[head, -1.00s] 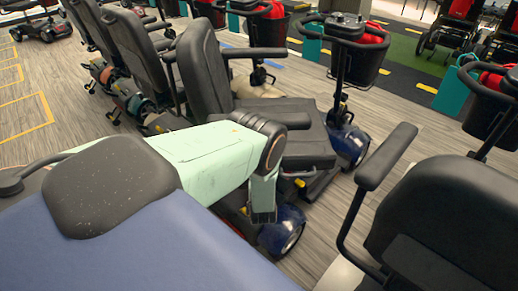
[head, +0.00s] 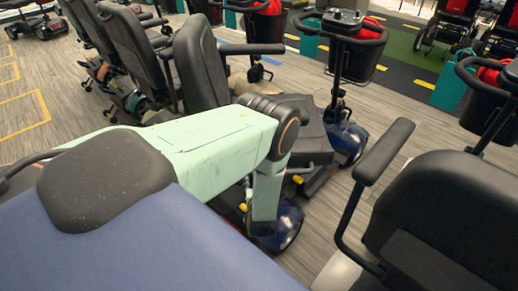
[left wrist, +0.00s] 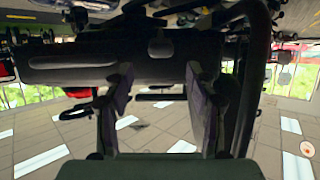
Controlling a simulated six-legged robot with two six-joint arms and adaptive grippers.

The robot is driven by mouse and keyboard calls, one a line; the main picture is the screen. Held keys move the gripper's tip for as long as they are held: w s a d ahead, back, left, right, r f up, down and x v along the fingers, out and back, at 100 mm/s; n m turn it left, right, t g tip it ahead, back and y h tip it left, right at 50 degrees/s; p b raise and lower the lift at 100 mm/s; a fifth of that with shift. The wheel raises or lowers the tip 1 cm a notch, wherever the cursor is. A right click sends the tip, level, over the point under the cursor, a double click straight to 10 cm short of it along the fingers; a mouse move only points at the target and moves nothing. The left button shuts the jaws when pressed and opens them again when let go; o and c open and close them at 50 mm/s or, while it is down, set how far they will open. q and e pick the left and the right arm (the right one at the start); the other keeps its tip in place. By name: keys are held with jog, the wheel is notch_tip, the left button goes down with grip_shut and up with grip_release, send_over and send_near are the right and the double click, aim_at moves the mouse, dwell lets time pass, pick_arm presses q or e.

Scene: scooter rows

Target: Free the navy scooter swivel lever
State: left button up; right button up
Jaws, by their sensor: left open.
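The navy scooter (head: 350,135) stands in the middle of the head view, with a black seat (head: 308,125) and backrest and a dark blue body. Small yellow parts show below the seat edge, one on the right (head: 298,179) and one on the left (head: 243,207); I cannot tell which is the swivel lever. My mint-green left arm reaches over the seat's near side and bends down beside it, hiding part of the scooter. In the left wrist view my left gripper (left wrist: 162,105) is open, its fingers apart below a dark seat part (left wrist: 75,65), with nothing visibly held.
More scooters (head: 125,60) line up at the back left. A strip of wood-look floor (head: 325,225) is free between the navy scooter and the right one.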

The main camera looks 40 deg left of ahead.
pick_arm(q)
jog(key=v, duration=0.5)
jog(key=shift+s+d+r, duration=0.15)
jog(key=shift+s+d, duration=0.1)
jog(key=shift+d, duration=0.05)
jog(key=s+d+f+m+g+h, duration=0.3)
jog(key=s+d, duration=0.2)
jog(key=s, duration=0.3)
jog(key=s+d+f+m+g+h, duration=0.2)
jog(key=s+d+f+g+h, duration=0.15)
jog(key=s, duration=0.45)
jog(key=s+d+r+m+g+h, duration=0.1)
jog(key=s+d+r, duration=0.2)
jog(key=s, duration=0.3)
jog(key=s+d+r+m+g+h, duration=0.2)
jog(key=s+d+r, duration=0.1)
jog(key=s+r, duration=0.2)
jog(key=shift+s+d+r, duration=0.25)
jog(key=shift+s+d, duration=0.1)
jog(key=shift+s, duration=0.1)
